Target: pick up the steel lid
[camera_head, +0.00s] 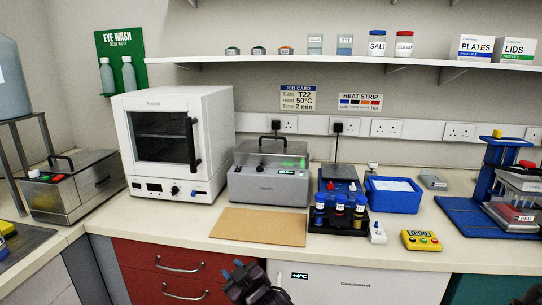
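A steel box (88,198) stands at the left on the bench. Its flat steel lid (82,161) has a black handle and lies on top of the box. A second grey metal unit (268,188) stands in the middle, with a black handle on its top cover (270,155) and a green glow under that cover.
A white oven (205,130) stands between the two units. A brown board (258,226) lies in front of the middle unit. A vial rack (322,226), blue tray (393,199) and yellow timer (421,240) are to its right. A shelf (330,63) runs above.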

